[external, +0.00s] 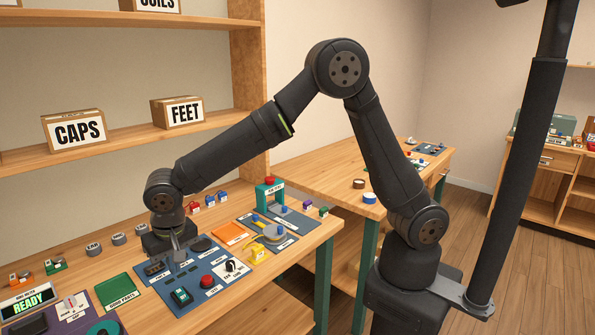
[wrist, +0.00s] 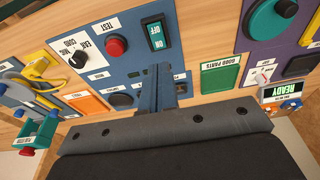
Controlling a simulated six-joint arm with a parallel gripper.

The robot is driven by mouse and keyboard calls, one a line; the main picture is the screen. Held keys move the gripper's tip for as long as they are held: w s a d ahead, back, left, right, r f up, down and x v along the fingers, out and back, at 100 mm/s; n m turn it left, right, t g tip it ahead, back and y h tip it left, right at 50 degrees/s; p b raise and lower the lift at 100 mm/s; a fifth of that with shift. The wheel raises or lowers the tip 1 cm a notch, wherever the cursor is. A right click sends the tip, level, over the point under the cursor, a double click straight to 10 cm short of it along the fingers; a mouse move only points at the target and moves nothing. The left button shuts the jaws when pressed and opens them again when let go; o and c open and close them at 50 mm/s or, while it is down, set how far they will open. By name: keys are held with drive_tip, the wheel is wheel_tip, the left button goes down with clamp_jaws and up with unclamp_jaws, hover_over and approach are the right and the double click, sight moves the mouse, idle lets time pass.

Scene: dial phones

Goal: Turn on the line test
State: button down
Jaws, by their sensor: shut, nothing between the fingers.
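My gripper (external: 177,258) is shut and empty, pointing down over the blue test panel (external: 158,284). In the wrist view its closed fingers (wrist: 165,75) are close to a dark green rocker switch (wrist: 155,35) with white lettering. The rocker also shows in the external view (external: 181,297), in front of the fingers and apart from them. Which side of it is pressed, I cannot tell. Beside it is a red round button (wrist: 116,46) with a label that seems to read TEST. A black knob (wrist: 78,59) on a white plate is further along. The fingers hide part of the panel.
A green GOOD PARTS tray (external: 120,288) and a purple panel with a READY display (external: 30,301) lie to the left. A red-topped teal stand (external: 269,193) rises behind.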

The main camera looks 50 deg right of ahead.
sight(178, 290)
drive_tip(key=f, duration=0.2)
drive_tip(key=w+f, duration=0.1)
drive_tip(key=f, duration=0.4)
drive_tip(key=shift+w, duration=0.15)
drive_tip(key=shift+f, duration=0.1)
